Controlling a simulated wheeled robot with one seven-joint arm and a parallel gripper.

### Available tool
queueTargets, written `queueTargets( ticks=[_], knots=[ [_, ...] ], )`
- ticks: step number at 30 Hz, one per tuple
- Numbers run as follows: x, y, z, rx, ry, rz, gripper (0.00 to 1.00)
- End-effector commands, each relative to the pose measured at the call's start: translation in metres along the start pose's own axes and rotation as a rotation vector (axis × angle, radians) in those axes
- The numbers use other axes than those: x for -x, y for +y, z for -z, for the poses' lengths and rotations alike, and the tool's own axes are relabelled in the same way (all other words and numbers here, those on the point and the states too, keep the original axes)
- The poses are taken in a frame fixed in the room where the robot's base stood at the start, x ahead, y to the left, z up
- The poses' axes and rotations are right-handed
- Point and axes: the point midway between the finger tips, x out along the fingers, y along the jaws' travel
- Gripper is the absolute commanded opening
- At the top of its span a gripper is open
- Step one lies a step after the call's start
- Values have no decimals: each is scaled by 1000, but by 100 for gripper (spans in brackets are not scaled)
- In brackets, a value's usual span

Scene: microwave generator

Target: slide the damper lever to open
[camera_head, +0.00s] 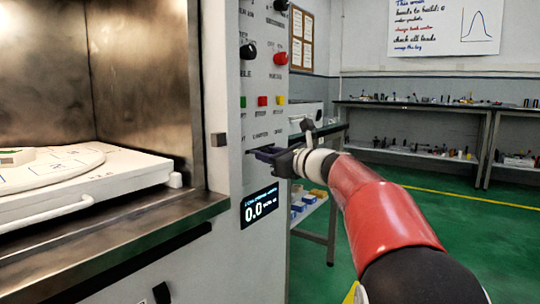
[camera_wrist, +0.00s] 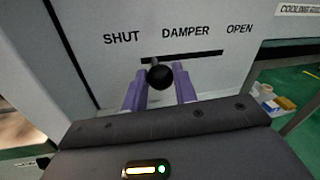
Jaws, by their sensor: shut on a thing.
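The damper lever is a black ball knob (camera_wrist: 160,77) on a dark stem, standing in a horizontal slot (camera_wrist: 203,55) in the pale panel. The lever is in the left part of the slot, on the side of the word SHUT. The word OPEN is at the right, and the slot is empty to the right of the lever. My gripper (camera_head: 262,153) is at the panel in the head view, and it hides the lever there. In the wrist view its two purple fingers stand on either side of the knob, shut on it.
Buttons (camera_head: 262,101) and knobs are on the panel above my gripper, and a display (camera_head: 259,207) reading 0.0 is below. At the left is an open chamber with a white tray (camera_head: 100,180). Shelves (camera_head: 420,112) stand at the back over a green floor.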

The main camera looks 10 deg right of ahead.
Motion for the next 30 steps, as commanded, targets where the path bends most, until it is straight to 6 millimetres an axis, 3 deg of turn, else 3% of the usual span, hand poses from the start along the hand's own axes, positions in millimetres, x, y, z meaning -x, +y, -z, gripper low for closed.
queueTargets(
  ticks=[5, 12, 18, 30],
  knots=[
    [-1, -8, 0, -1, 2, 2, 0],
    [-12, -64, 5, -4, 5, 3, 0],
    [-19, -94, 14, -2, 3, 2, 0],
    [-20, -102, 19, 1, -1, 5, 0]
  ],
)
